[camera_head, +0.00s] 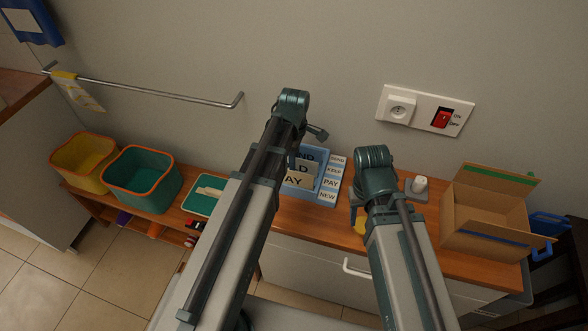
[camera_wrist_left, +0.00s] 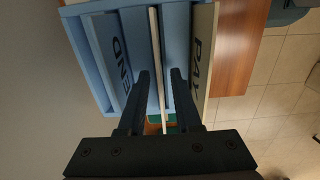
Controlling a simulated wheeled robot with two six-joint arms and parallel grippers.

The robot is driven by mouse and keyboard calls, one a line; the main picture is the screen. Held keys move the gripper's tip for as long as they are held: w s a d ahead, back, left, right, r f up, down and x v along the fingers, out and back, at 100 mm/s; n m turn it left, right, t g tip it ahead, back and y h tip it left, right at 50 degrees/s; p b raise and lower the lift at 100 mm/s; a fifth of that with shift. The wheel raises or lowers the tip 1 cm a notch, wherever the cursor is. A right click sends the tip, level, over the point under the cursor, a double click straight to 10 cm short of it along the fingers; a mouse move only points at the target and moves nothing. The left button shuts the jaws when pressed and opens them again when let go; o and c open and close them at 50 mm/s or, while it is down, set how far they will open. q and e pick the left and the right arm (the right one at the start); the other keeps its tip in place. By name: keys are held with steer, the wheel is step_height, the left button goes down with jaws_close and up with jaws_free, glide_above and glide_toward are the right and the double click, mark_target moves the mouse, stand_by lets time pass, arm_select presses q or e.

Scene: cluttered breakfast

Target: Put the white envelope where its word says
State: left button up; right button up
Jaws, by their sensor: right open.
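In the left wrist view a thin white edge (camera_wrist_left: 157,50), which looks like the white envelope seen edge-on, stands between the blue panel (camera_wrist_left: 110,45) ending in END and a cream PAY card (camera_wrist_left: 205,50). My left gripper (camera_wrist_left: 161,76) is open, its fingers on either side of that edge with gaps. In the head view a pale card (camera_head: 306,167) shows a D; its full word is hidden.
A yellow bin (camera_head: 83,160), a teal bin (camera_head: 143,182) and a green tray (camera_head: 200,207) stand left of the rack. An open cardboard box (camera_head: 480,220) and a blue crate (camera_head: 548,225) are at the right. A socket and red switch (camera_head: 441,118) are on the wall.

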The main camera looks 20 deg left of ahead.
arm_select(q)
jaws_close()
steer(key=shift+r, duration=0.1)
arm_select(e)
steer(key=shift+r, duration=0.15)
arm_select(q)
steer(key=shift+r+p, duration=4.15)
steer(key=shift+p, duration=0.1)
arm_select(e)
step_height(320, 180, up, 8)
steer(key=shift+r, duration=0.1)
